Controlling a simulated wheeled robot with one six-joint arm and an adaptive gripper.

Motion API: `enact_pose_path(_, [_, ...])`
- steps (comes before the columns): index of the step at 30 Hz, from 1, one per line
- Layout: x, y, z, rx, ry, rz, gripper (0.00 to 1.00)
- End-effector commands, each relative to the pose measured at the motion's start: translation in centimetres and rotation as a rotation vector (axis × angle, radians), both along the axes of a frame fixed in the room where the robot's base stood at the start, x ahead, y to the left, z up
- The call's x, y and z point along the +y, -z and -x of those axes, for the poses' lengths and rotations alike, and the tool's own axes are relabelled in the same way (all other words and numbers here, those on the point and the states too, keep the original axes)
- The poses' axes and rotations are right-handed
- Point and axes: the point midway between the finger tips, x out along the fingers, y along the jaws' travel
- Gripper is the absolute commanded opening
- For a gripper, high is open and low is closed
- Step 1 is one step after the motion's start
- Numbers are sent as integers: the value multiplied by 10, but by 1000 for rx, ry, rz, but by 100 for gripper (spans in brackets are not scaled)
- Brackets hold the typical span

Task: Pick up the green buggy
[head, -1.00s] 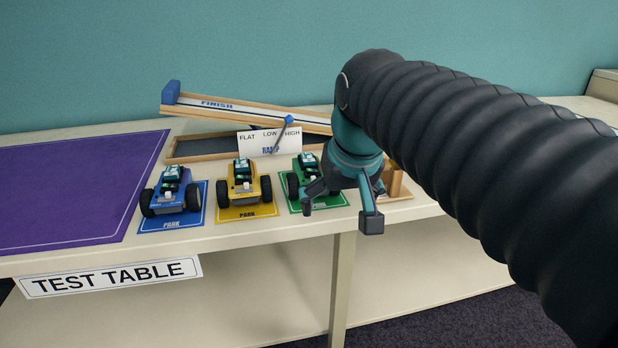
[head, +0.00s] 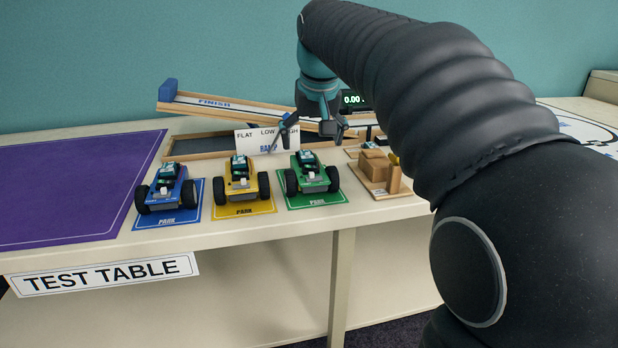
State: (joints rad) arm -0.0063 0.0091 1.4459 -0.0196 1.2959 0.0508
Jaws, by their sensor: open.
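The green buggy (head: 309,174) stands on the green parking mat (head: 318,203) near the front of the test table, at the right end of a row of buggies. It has black wheels and a dark and pale unit on top. All of it looks uncovered in the head view. My gripper (head: 331,132) is open and empty. It hangs with its fingers pointing down, above and slightly right of the green buggy in the picture, in front of the ramp. I cannot tell its exact height over the table.
The yellow buggy (head: 241,179) and the blue buggy (head: 166,188) stand on their own mats to the left. The ramp (head: 215,104) and its sign (head: 256,140) are behind. A wooden block piece (head: 376,166) is close on the right. A purple mat (head: 70,190) lies clear at left.

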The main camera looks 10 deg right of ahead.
Motion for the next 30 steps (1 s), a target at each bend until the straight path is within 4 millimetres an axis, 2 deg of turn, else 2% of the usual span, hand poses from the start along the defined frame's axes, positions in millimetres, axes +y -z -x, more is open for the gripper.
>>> enact_pose_path(3, [0, 15, -6, 1, 0, 0, 94])
enact_pose_path(14, [1, 34, -17, 1, 0, 0, 94])
enact_pose_path(21, [2, 62, -33, 1, 0, 0, 94])
enact_pose_path(29, [2, 66, -35, -2, -1, 0, 94])
enact_pose_path(30, [2, 66, -35, -2, -1, 0, 89])
